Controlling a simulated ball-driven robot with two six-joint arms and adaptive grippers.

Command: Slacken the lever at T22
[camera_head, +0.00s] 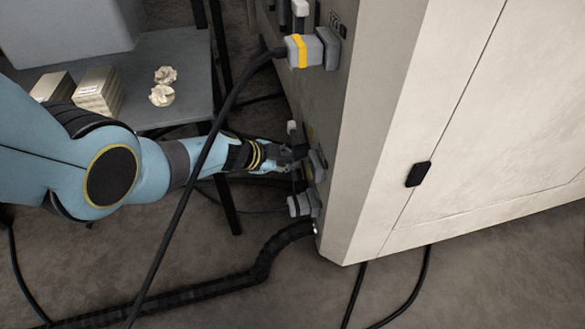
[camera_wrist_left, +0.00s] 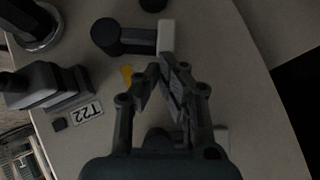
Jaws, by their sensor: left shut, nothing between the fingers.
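The T22 label (camera_wrist_left: 87,112) shows upside down on the panel in the left wrist view. A yellow mark (camera_wrist_left: 127,75) lies beside it. Near these, a dark cylindrical part with a pale end, which looks like the lever (camera_wrist_left: 166,36), sticks out from the panel. My left gripper (camera_wrist_left: 163,66) is shut and empty, its fingertips close to the pale end; I cannot tell whether they touch. In the head view the left gripper (camera_head: 291,157) is at the cabinet's side face, and a small pale tip (camera_head: 291,128) shows just above it. My right gripper is not in view.
The cabinet (camera_head: 440,130) fills the right. A yellow-banded plug (camera_head: 313,49) with a black cable sits above my gripper, the cable crossing before my arm. A grey plug (camera_head: 303,204) is below. A table (camera_head: 185,52) with boxes and crumpled paper stands left.

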